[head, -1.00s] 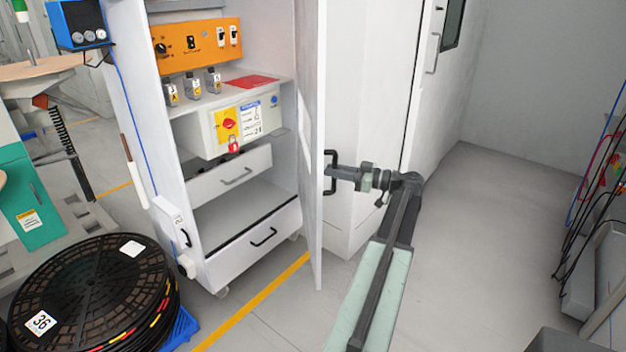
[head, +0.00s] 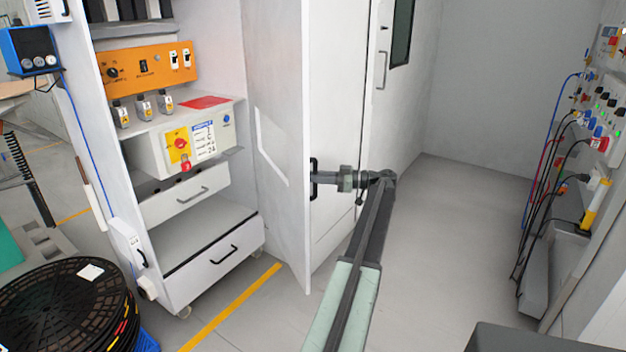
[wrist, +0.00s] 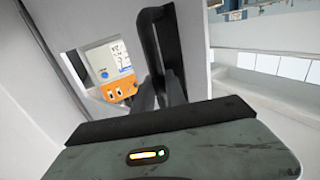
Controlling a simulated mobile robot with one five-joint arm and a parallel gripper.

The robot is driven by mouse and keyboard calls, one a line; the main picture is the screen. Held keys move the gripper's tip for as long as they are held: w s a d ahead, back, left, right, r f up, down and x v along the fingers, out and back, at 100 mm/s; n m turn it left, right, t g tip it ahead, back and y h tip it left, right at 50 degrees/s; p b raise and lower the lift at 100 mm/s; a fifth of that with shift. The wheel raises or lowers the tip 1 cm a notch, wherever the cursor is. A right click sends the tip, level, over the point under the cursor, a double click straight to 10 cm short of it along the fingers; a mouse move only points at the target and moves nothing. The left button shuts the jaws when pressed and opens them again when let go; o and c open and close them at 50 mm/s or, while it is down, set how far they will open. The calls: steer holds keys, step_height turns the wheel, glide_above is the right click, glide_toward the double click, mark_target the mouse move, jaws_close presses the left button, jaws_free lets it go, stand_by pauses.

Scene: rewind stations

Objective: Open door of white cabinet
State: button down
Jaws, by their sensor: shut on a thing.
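The white cabinet (head: 240,60) stands open at the left of the head view, with its shelves and drawers showing. Its door (head: 278,130) is swung out to the right, edge toward me. A black door handle (head: 314,172) is on the outer face of the door. My gripper (head: 318,177) reaches from the right and is shut on this handle. In the wrist view, the dark handle (wrist: 172,50) stands upright between my fingers (wrist: 160,92). The exact finger contact is hard to see.
Inside the cabinet are an orange panel (head: 148,70), padlocks, a switch box (head: 190,140) and drawers. Black reels (head: 65,305) stand at lower left. A cable panel (head: 590,130) is at the right. The floor (head: 460,240) between door and panel is clear.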

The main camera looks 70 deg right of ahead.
steer(key=c, duration=1.4)
jaws_free()
steer(key=shift+w, duration=0.1)
steer(key=shift+o, duration=0.2)
steer(key=s+d, duration=0.1)
steer(key=s, duration=0.6)
steer(key=shift+s+d, duration=0.2)
steer(key=shift+s, duration=0.1)
